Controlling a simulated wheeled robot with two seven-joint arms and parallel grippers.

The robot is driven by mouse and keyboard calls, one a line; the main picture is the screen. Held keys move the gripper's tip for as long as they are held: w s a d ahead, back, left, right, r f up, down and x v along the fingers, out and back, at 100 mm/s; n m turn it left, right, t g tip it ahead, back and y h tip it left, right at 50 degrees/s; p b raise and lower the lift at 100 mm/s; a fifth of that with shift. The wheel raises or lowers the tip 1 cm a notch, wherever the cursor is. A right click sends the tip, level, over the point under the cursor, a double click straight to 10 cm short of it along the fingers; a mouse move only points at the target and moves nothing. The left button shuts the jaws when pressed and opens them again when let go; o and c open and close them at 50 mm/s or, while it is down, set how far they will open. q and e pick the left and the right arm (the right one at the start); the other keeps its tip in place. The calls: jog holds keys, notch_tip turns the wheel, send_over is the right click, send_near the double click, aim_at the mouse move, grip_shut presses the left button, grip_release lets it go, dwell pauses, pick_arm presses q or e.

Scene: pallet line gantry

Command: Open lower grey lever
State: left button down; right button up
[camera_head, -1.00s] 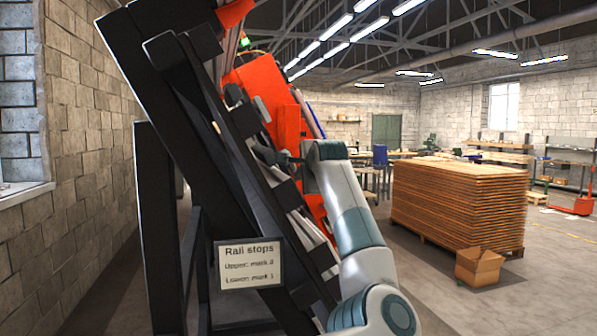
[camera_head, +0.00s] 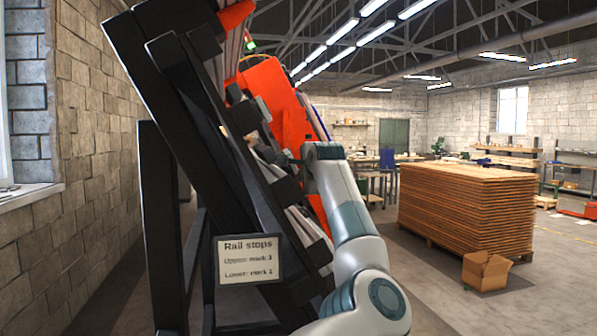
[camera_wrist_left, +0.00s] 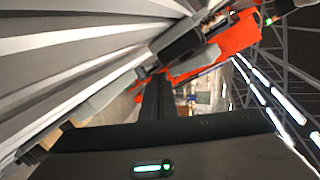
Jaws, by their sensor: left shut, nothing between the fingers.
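My left gripper (camera_head: 284,160) is shut and empty, beside the tilted rail frame at the end of my white and teal arm. In the left wrist view its dark fingers (camera_wrist_left: 157,98) are together, pointing away along the rail. A grey lever-like piece (camera_wrist_left: 103,97) lies just left of the fingers, along the ribbed grey rail; I cannot tell whether they touch. In the head view a small pale piece (camera_head: 263,107) shows higher on the frame, against the orange part. The lower lever is mostly hidden there by dark blocks and my gripper. My right gripper is not in view.
The dark tilted frame (camera_head: 187,125) carries an orange machine part (camera_head: 285,105) and a "Rail stops" sign (camera_head: 248,260) with lines for upper and lower marks. A stack of brown boards (camera_head: 465,210) and a cardboard box (camera_head: 486,270) stand right, with open floor around them.

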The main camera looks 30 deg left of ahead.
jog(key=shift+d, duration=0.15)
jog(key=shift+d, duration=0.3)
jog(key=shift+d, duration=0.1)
pick_arm(q)
jog(key=shift+s, duration=0.1)
pick_arm(e)
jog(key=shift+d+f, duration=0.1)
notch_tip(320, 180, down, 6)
jog(key=b, duration=0.6)
pick_arm(q)
jog(key=b+v, duration=0.2)
jog(key=v, duration=1.5)
jog(key=shift+r+b, duration=0.25)
jog(key=shift+b, duration=0.05)
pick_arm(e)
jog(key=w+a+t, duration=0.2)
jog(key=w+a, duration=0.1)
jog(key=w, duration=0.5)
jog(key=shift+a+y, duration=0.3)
pick_arm(q)
jog(key=c, duration=2.5)
grip_release()
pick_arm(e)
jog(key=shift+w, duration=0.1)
